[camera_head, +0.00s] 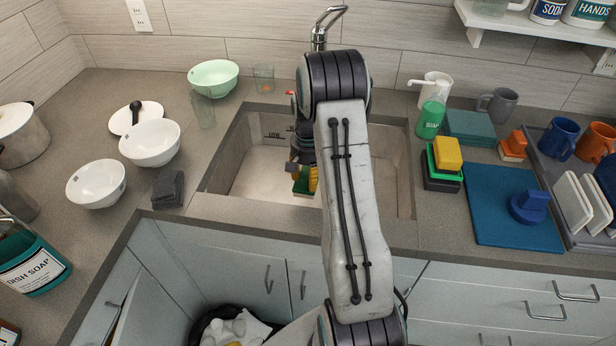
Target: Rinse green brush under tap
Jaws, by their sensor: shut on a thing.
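The sink (250,185) is set into the counter at the middle, with a pale basin. The metal tap (322,28) rises behind it; its lower part is hidden by my arm. My gripper (303,170) is inside the basin, partly hidden behind my arm. It is shut on a small green thing (301,184), which appears to be the green brush, held low in the basin. Yellow shows right beside it; I cannot tell if this belongs to the brush. No water is clearly visible.
White bowls (150,143) and a dark sponge stack (168,188) lie left of the sink. A green bowl (213,77) and glasses stand behind left. A green bottle (431,117), stacked sponges (446,155) and a blue mat (490,215) lie right.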

